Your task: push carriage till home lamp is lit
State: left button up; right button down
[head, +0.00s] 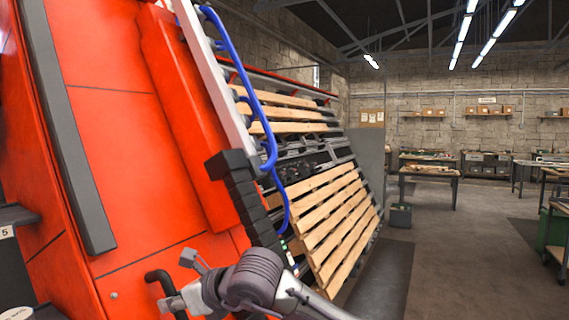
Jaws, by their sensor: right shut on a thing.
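The large red carriage (140,150) fills the left of the head view, tilted in the picture. A bent black handle (154,276) sticks out from its lower front. My right gripper (174,298) is shut on this handle, with its arm coming in from the lower right. The fingers hide part of the handle. I cannot make out a lamp marked as home. Some tiny coloured spots (284,244) show beside the black stacked blocks, too small to tell if one is a lit lamp. My left gripper is not in view.
Blue hoses (264,110) run down a pale rail. A dark bin (400,215) and a workbench (430,172) stand farther back. The floor (470,250) at the right is mostly clear.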

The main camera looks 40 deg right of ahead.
jog(key=shift+w+d+r, duration=0.15)
jog(key=shift+w+d, duration=0.05)
jog(key=shift+d, duration=0.2)
jog(key=shift+w+d+r, duration=0.15)
jog(key=shift+d, duration=0.25)
jog(key=shift+w+d+b, duration=0.1)
jog(key=shift+d+b, duration=0.15)
jog(key=shift+b, duration=0.1)
jog(key=shift+w+d+f, duration=0.1)
jog(key=shift+d, duration=0.1)
dwell(0.3)
jog(key=shift+s+a+f, duration=0.2)
jog(key=shift+a, duration=0.2)
jog(key=shift+s+a+f, duration=0.15)
jog(key=shift+a+f, duration=0.05)
jog(key=shift+a, duration=0.15)
dwell(0.4)
jog(key=shift+s+a+b, duration=0.1)
jog(key=shift+a+b, duration=0.2)
jog(key=shift+s+a+r, duration=0.1)
jog(key=shift+a, duration=0.15)
jog(key=shift+d+r, duration=0.2)
dwell(0.4)
